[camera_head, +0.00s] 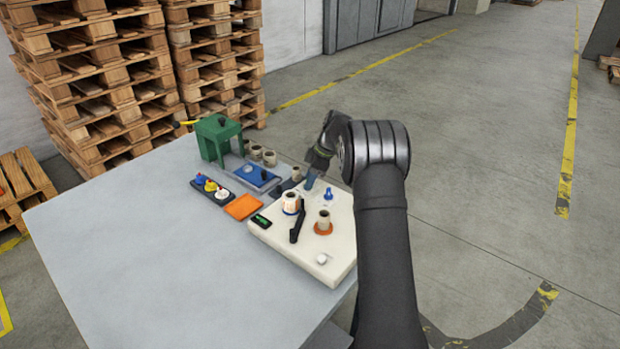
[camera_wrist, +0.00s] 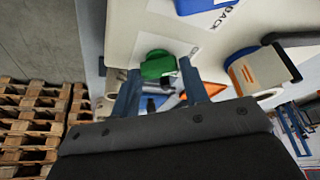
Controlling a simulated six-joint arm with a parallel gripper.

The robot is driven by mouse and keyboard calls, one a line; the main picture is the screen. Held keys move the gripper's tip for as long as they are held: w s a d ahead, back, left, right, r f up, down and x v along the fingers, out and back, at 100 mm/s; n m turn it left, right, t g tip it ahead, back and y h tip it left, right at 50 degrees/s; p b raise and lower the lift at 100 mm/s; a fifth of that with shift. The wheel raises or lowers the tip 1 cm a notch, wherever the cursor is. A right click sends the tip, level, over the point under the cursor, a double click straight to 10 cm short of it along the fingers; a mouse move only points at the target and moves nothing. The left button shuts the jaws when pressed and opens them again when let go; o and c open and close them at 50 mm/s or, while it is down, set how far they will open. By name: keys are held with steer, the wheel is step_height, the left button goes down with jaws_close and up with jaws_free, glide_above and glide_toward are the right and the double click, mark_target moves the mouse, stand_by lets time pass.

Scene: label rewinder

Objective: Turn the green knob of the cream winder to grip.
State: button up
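The cream winder (camera_head: 282,246) is a flat box at the table's right edge. Its green knob (camera_wrist: 157,65) shows in the wrist view, on the winder's top beside a white printed label; in the head view it is hidden. My gripper (camera_wrist: 160,66) is open, with its two blue-grey fingers on either side of the green knob. A narrow gap seems to show on each side, but I cannot tell for sure whether a finger touches. In the head view my gripper (camera_head: 310,179) is at the winder's far corner.
A blue knob (camera_head: 328,193) stands close to my gripper. The winder also carries a label roll (camera_head: 291,201), a black arm (camera_head: 298,222), a core on an orange base (camera_head: 323,221) and a white knob (camera_head: 322,258). A green press (camera_head: 218,138) stands behind. The table's left (camera_head: 130,250) is clear.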

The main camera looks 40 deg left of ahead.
steer(key=o, duration=0.3)
steer(key=v, duration=1.7)
steer(key=shift+r, duration=0.2)
steer(key=shift+d, duration=0.1)
steer(key=x, duration=1.7)
steer(key=shift+f, duration=0.2)
